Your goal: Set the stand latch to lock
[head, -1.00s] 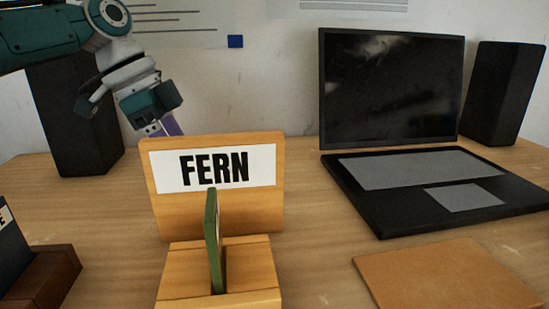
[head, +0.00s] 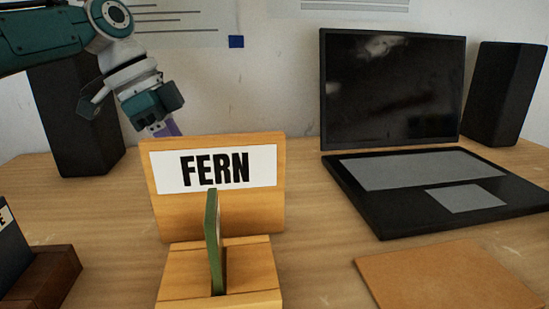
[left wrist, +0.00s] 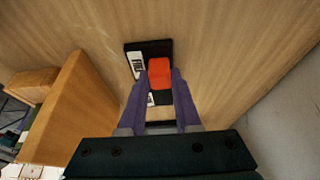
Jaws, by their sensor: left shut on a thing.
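A wooden stand with a white FERN sign (head: 213,170) is on the desk in the head view; its side shows at the left of the left wrist view (left wrist: 62,105). Behind it, a black latch plate (left wrist: 160,46) lies on the desk with a red latch knob (left wrist: 159,70). A white label by its far end seems to read FREE. A second label nearer my wrist is partly hidden. My left gripper (head: 168,128) reaches down behind the sign, fingertips hidden there. In the left wrist view its purple fingers (left wrist: 159,77) are shut on the red knob, which is at the FREE-label end.
A green-edged card stands in the wooden base (head: 214,245) before the sign. A black speaker (head: 75,120) stands near my left arm. A laptop (head: 400,130), another speaker (head: 505,95) and a brown mat (head: 445,275) are right. A dark labelled stand (head: 40,275) is front left.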

